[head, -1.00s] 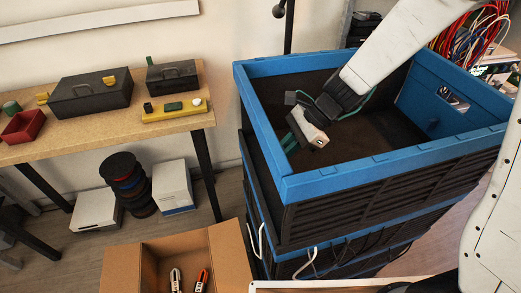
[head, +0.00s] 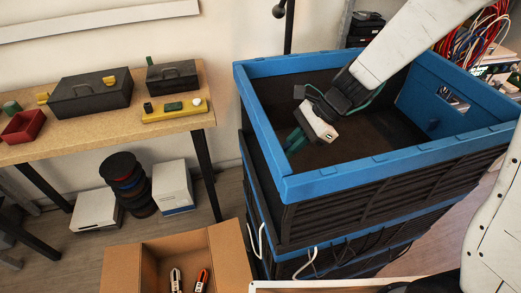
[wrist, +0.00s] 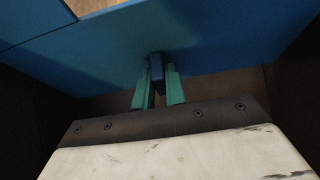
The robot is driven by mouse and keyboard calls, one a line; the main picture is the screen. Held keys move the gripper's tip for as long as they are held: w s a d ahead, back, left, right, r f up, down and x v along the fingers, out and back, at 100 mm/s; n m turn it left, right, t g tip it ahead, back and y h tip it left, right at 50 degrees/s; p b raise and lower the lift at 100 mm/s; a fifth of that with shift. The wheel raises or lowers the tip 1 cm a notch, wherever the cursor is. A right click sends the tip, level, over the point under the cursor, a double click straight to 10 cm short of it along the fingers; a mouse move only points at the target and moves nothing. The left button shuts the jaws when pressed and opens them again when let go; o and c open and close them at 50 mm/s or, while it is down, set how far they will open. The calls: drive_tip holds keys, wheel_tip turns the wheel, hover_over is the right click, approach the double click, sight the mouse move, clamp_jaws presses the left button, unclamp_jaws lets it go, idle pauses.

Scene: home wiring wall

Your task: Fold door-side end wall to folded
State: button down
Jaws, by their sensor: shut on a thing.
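A crate with a blue rim (head: 400,158) and dark slatted sides tops a stack in the head view. One blue end wall with a tab and a handle hole (head: 437,107) stands upright at its right. My gripper (head: 293,141) is low inside the crate, toward its left end. In the wrist view, its green fingers (wrist: 157,88) are closed around a small dark blue tab (wrist: 156,66) on a blue end wall panel (wrist: 100,62). In the head view the gripped tab is hidden; I cannot tell that panel's tilt.
An open cardboard box (head: 160,253) stands at the front left of the stack. A wooden table (head: 90,135) with toolboxes is at the left. A dark pole (head: 288,30) rises behind the crate. Cables (head: 480,35) hang at the upper right.

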drive_tip(key=shift+w+d+r, duration=0.15)
drive_tip(key=shift+d+r, duration=0.1)
drive_tip(key=shift+d, duration=0.2)
drive_tip(key=shift+v, duration=1)
drive_tip(key=shift+d+r, duration=0.1)
drive_tip(key=shift+v, duration=0.95)
